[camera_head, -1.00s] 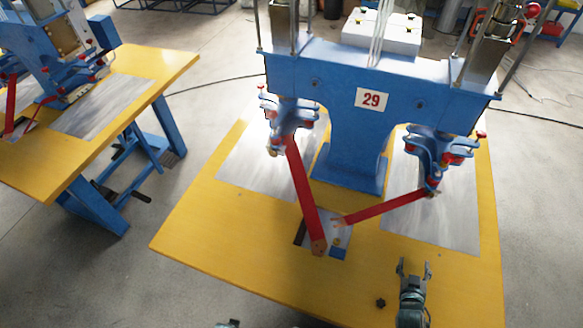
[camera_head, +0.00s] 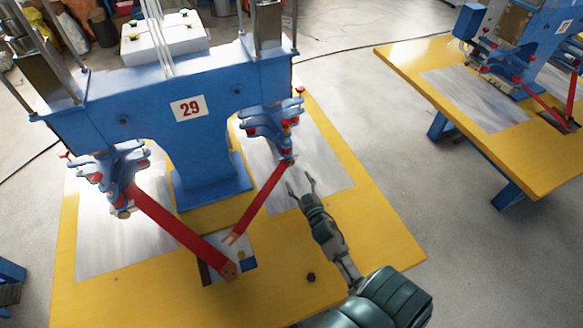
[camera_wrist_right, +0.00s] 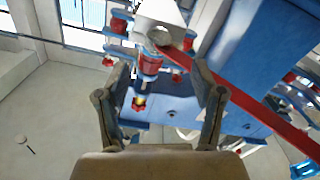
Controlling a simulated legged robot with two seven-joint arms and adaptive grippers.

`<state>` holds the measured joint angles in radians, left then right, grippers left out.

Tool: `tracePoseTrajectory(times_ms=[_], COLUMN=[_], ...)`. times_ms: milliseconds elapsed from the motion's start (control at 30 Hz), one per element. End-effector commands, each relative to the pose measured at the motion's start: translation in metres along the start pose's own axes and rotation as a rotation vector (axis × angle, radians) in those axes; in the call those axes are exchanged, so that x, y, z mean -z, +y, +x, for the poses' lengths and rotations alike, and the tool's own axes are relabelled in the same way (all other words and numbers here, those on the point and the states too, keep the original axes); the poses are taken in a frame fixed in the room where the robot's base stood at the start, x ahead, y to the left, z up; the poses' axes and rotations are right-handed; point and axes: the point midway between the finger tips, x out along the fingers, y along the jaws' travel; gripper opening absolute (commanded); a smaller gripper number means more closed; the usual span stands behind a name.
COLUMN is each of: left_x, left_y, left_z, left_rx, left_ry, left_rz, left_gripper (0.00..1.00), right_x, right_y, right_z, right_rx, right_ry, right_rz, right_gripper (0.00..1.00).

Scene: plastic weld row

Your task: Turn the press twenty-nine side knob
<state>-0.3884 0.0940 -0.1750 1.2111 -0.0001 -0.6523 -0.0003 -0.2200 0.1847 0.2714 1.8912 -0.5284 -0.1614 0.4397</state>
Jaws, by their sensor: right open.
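Press twenty-nine (camera_head: 190,108) is a blue frame with a "29" plate, standing on a yellow table. Its right-hand head (camera_head: 268,125) carries small red knobs, one of them a side knob (camera_head: 300,91) at its outer upper edge. My right gripper (camera_head: 300,182) is open and empty, just below and in front of that head. In the right wrist view the open fingers (camera_wrist_right: 160,98) frame a red and white cylinder (camera_wrist_right: 150,65) with a yellow and red tip; I see no contact. I cannot tell which knob in this view is the side knob. My left gripper is not in view.
Two red bars (camera_head: 180,232) slope from the press heads to a small plate in front. A black knob (camera_head: 310,278) sits on the yellow tabletop (camera_head: 375,240). Another yellow table (camera_head: 530,165) with a similar press stands at the right, with grey floor between.

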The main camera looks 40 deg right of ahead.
Motion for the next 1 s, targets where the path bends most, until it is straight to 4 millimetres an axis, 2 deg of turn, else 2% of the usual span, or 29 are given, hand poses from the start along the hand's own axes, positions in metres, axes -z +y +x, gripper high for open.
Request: tracePoseTrajectory(times_ms=[100,300,467,733,767,900,1000], left_x=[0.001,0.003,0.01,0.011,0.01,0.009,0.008], left_y=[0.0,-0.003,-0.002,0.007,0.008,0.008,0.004], left_z=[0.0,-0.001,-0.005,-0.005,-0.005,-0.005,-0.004], left_rx=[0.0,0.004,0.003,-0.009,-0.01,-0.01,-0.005], left_ry=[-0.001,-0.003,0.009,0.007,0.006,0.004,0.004], left_rz=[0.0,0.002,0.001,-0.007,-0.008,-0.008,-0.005], left_gripper=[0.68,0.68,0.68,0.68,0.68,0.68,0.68], right_x=[-0.002,-0.005,-0.006,-0.002,-0.001,-0.002,-0.003], right_y=[0.002,0.005,0.005,0.002,0.001,0.001,0.002], right_z=[0.029,0.062,0.072,0.073,0.072,0.072,0.073], right_rx=[0.0,0.0,0.001,0.001,0.001,0.001,0.003], right_ry=[0.001,-0.002,-0.003,-0.001,-0.001,-0.001,-0.001], right_rz=[0.0,0.006,0.008,0.003,0.002,0.002,0.005], right_gripper=[0.68,0.68,0.68,0.68,0.65,0.3,0.09])
